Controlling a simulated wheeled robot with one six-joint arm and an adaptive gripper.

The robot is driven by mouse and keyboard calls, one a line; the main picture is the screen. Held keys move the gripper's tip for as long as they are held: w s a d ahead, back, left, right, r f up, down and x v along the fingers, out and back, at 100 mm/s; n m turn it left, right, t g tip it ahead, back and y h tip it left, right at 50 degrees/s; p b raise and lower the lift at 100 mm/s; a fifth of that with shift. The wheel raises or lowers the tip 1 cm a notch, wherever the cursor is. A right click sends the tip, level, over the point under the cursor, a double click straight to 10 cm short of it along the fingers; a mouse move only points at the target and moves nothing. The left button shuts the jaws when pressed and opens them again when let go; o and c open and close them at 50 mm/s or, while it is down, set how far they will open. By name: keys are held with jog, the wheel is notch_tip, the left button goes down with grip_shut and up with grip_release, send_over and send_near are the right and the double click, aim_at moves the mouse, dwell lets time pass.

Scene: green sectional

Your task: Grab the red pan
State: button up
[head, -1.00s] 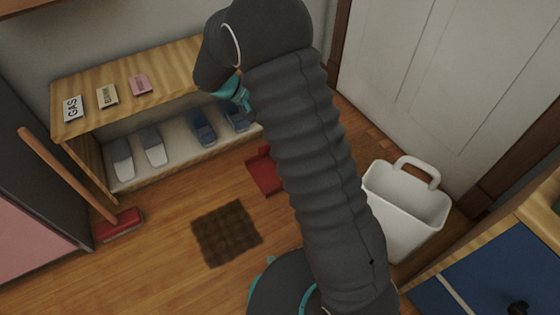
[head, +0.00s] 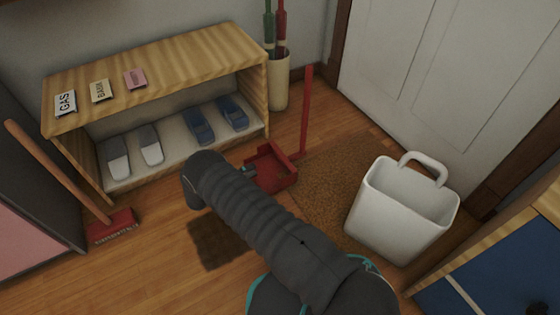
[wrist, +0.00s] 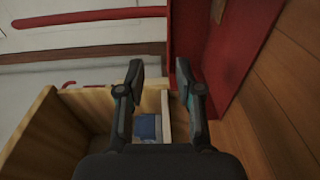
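The red pan (head: 268,180) is a dustpan on the wooden floor in front of the shelf, with a long red handle (head: 306,112) standing up at its right. In the head view my arm reaches toward it, and my gripper (head: 248,170) is at the pan's left edge, mostly hidden by the arm. In the wrist view the two fingers of my gripper (wrist: 160,88) are apart with nothing held between them. The red pan (wrist: 232,45) fills the upper right there, close by the right finger. I cannot tell whether they touch.
A wooden shelf (head: 160,78) with slippers stands behind. An umbrella holder (head: 279,85) is at its right end. A white basket (head: 385,225) stands right on a brown mat (head: 325,200). A broom (head: 65,180) leans at left. A dark floor patch (head: 215,240) lies left of my arm.

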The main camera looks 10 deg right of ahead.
jog(key=shift+s+a+f+t, duration=0.15)
jog(key=shift+f+t, duration=0.25)
jog(key=shift+f, duration=0.55)
jog(key=x, duration=1.3)
jog(key=shift+d, duration=0.35)
grip_shut()
